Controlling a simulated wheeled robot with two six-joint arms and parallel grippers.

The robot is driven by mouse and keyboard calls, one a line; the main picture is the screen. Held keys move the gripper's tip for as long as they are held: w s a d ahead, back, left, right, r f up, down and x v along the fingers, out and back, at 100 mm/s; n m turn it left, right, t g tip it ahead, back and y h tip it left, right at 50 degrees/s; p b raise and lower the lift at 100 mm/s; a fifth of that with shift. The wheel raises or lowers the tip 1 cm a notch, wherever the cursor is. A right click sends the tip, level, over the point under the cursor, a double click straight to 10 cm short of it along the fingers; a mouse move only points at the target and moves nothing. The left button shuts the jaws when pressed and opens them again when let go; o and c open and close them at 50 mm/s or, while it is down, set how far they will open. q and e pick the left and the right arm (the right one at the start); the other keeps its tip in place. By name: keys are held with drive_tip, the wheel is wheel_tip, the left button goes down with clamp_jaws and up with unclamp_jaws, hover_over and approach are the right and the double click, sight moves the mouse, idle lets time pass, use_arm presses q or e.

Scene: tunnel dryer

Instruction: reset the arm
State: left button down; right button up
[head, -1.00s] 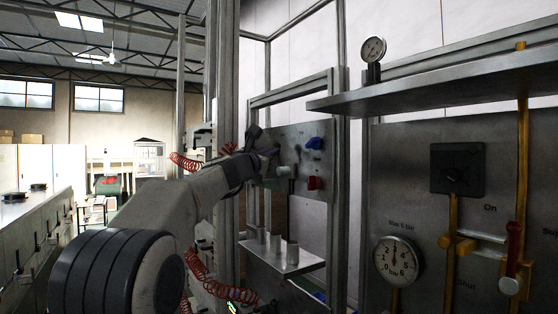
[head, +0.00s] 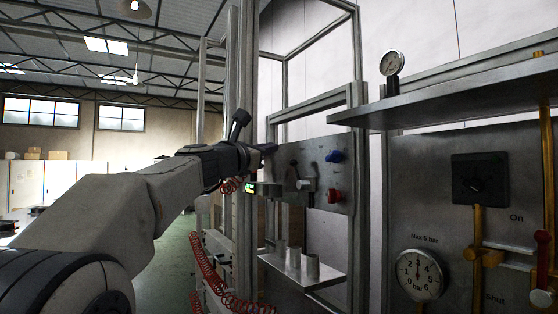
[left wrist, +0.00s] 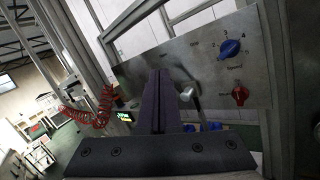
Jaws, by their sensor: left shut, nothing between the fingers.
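My left arm comes in from the left in the head view, with its gripper (head: 262,150) in front of the left part of a grey control panel (head: 345,200). The gripper is shut and holds nothing. In the left wrist view its closed dark fingers (left wrist: 160,102) point up over the panel (left wrist: 137,73) and cover part of it. A silver lever (head: 306,184) stands on the panel just right of the gripper; its light knob (left wrist: 187,93) shows beside the fingers. I cannot tell how far the fingers are from the panel. My right gripper is not in view.
A blue knob (head: 334,156) and a red knob (head: 334,195) sit right of the lever. A shelf with several metal cups (head: 293,257) is below. Red coiled hoses (head: 205,265) hang at the left. A metal ledge (head: 450,103) juts out at the right.

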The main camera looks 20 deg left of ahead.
use_arm(q)
drive_tip(key=shift+s+a+r, duration=0.1)
drive_tip(key=shift+s+a, duration=0.05)
drive_tip(key=shift+s, duration=0.4)
drive_tip(key=s+d+f+m+g+h+b, duration=0.1)
drive_tip(key=s+d+f+m+g, duration=0.25)
drive_tip(key=d+f+m, duration=0.4)
drive_tip(key=s+d+f+m+g+h+b, duration=0.1)
drive_tip(key=s+d+f+m+g+h, duration=0.2)
drive_tip(key=d+f, duration=0.75)
drive_tip(key=s+d+f+m+g+b, duration=0.1)
drive_tip(key=s+d+f+m+g, duration=0.35)
drive_tip(key=f, duration=0.85)
drive_tip(key=s+d+f+m+g+y+b, duration=0.1)
drive_tip(key=s+d+f+m+g, duration=0.15)
drive_tip(key=s+f+m, duration=0.35)
drive_tip(key=s+d+f+m+g+y, duration=0.1)
drive_tip(key=s+f+m+g, duration=0.3)
drive_tip(key=f, duration=0.5)
drive_tip(key=s+a+f+m+g+y+b, duration=0.1)
drive_tip(key=s+a+f+m+y, duration=0.1)
drive_tip(key=s+a+f+m, duration=0.2)
drive_tip(key=s+a+f+m+g+y, duration=0.1)
drive_tip(key=s+a+f+m+y, duration=0.2)
drive_tip(key=s+f+m, duration=0.5)
drive_tip(key=s+a+f, duration=0.1)
drive_tip(key=s, duration=0.4)
drive_tip(key=shift+b, duration=0.4)
